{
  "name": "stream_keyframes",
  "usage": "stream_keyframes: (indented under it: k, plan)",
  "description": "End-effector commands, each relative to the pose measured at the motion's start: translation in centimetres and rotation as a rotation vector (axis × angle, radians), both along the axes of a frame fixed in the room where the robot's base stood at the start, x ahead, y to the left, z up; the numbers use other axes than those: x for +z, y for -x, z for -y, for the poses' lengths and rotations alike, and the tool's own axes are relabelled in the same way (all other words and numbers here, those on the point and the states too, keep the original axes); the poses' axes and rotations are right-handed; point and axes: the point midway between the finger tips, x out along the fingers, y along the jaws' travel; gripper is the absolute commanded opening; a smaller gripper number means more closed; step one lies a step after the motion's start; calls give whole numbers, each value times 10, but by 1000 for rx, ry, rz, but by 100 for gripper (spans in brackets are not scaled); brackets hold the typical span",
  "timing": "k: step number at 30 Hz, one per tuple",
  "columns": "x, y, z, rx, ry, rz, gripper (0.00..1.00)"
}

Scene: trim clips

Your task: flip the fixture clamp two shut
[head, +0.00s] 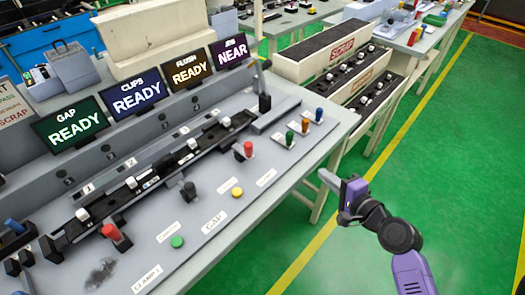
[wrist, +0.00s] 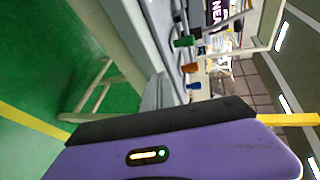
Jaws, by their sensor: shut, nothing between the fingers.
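The fixture (head: 150,181) is a long dark rail on the grey bench panel, with several white clips along it. A red-handled clamp (head: 248,149) stands near its right part; I take it as clamp two, though its label is too small to read. Its handle looks upright. A second red-handled clamp (head: 111,233) is at the left end, above a label reading CLAMP 1. My gripper (head: 326,179) is shut and empty, off the bench's right edge and apart from both clamps. The wrist view shows my purple gripper body; neither clamp can be made out there.
A yellow button (head: 237,193), a green button (head: 177,242) and a black knob (head: 189,189) are in front. The green floor at right is clear.

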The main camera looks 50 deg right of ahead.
Motion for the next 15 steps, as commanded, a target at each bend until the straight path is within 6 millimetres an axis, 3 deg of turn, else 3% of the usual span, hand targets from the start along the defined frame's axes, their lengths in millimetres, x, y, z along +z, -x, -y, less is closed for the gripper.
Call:
stream_keyframes:
  k: [2, 6, 12, 15]
  plan:
    - [8, -11, 12, -12, -223, 108, 0]
    - [28, -25, 13, 33, -644, 285, 0]
    - [52, -28, -23, 180, -1171, 392, 0]
    - [58, -25, -44, 235, -1347, 385, 0]
